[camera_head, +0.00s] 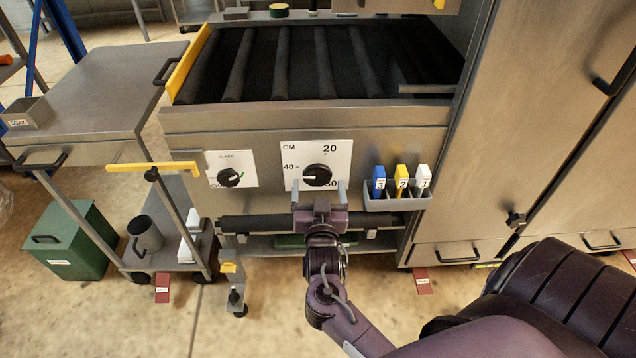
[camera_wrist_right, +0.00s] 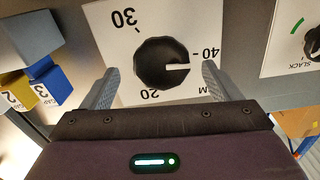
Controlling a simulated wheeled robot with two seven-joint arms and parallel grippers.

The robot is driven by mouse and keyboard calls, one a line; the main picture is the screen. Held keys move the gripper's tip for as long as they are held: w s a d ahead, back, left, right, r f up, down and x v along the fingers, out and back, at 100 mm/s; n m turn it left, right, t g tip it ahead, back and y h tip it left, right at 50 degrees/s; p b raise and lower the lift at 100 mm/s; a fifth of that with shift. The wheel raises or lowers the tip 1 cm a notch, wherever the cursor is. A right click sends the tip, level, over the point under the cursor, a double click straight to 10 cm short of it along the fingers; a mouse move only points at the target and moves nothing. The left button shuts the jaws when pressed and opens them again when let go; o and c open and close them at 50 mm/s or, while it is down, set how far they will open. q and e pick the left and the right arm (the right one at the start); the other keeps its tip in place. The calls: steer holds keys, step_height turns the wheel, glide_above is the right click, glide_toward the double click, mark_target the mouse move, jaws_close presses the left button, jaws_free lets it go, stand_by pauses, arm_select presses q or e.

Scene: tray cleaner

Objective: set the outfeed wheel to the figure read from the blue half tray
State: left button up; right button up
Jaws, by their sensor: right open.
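The wheel, a black knob (camera_head: 317,175), sits on a white plate (camera_head: 290,150) marked CM, 20, 30 and 40 on the machine's front. In the right wrist view the plate appears upside down, and the white pointer line of the knob (camera_wrist_right: 160,65) points towards the 40. My right gripper (camera_head: 319,190) is open and empty just in front of the lower part of the plate. In the right wrist view its fingers (camera_wrist_right: 160,84) stand apart on either side of the knob, without visible contact. I see no blue half tray. My left gripper is not in view.
A smaller SLACK knob (camera_head: 229,177) is to the left. A grey holder (camera_head: 398,203) at right carries blue, yellow and white numbered blocks. Dark rollers (camera_head: 282,62) lie above. A steel cart (camera_head: 90,85) and green bin (camera_head: 70,240) stand left.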

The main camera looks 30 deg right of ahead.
mark_target(317, 172)
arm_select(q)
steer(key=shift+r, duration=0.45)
arm_select(e)
steer(key=shift+x, duration=1.4)
steer(key=shift+a, duration=0.1)
steer(key=c, duration=0.9)
